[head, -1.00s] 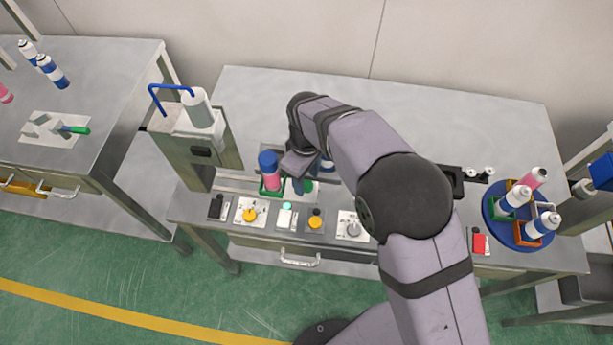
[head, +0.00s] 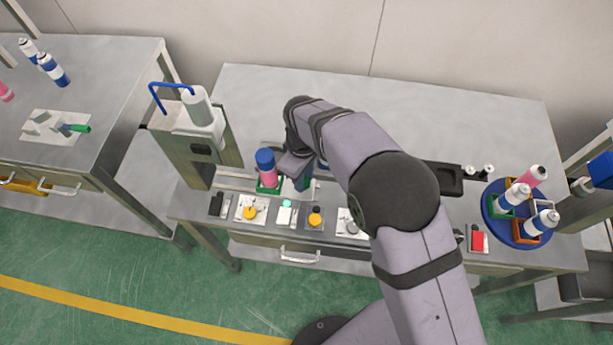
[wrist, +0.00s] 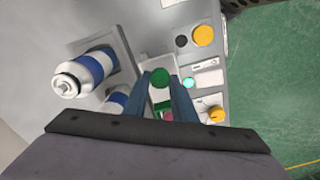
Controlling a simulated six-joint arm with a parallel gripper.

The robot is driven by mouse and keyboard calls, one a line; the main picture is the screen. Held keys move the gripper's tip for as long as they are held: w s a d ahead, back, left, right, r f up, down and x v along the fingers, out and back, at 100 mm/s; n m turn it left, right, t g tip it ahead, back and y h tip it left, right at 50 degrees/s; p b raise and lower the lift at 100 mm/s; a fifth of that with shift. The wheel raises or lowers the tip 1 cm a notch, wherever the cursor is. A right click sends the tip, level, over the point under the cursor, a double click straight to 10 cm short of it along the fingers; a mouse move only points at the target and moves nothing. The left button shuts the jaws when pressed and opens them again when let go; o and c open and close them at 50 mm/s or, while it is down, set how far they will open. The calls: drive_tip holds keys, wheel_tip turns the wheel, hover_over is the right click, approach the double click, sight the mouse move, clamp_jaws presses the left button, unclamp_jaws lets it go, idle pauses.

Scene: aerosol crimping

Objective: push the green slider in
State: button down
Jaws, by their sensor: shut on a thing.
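The green slider shows as a green square holder (head: 268,188) at the front of the middle table, and its round green knob shows in the wrist view (wrist: 160,77). A pink can with a blue cap (head: 266,163) stands upright in the holder. The holder is just right of the grey press (head: 185,145). My gripper (head: 303,182) is down to the right of the can, and in the wrist view its fingers (wrist: 160,86) are shut on the green knob. My arm hides part of the slider's rail.
Buttons and switches line the front edge, including a yellow button (head: 250,212) and a mint one (head: 287,203). Blue-white cans (wrist: 90,72) stand close to my gripper. A blue turntable (head: 517,238) with several cans is at the right. The table's back is clear.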

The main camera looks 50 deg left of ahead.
sight(259, 177)
drive_tip(key=s+a+b, duration=0.1)
drive_tip(key=s+a, duration=0.6)
drive_tip(key=a, duration=0.1)
drive_tip(key=shift+s+b, duration=0.25)
drive_tip(key=shift+b, duration=0.05)
drive_tip(key=shift+s+a+r, duration=0.15)
drive_tip(key=shift+s+a, duration=0.05)
drive_tip(key=shift+s, duration=0.15)
drive_tip(key=c, duration=1.5)
unclamp_jaws()
drive_tip(key=shift+s, duration=0.15)
drive_tip(key=shift+o, duration=0.2)
wheel_tip(259, 177, up, 7)
drive_tip(key=b, duration=0.2)
drive_tip(key=shift+r, duration=0.15)
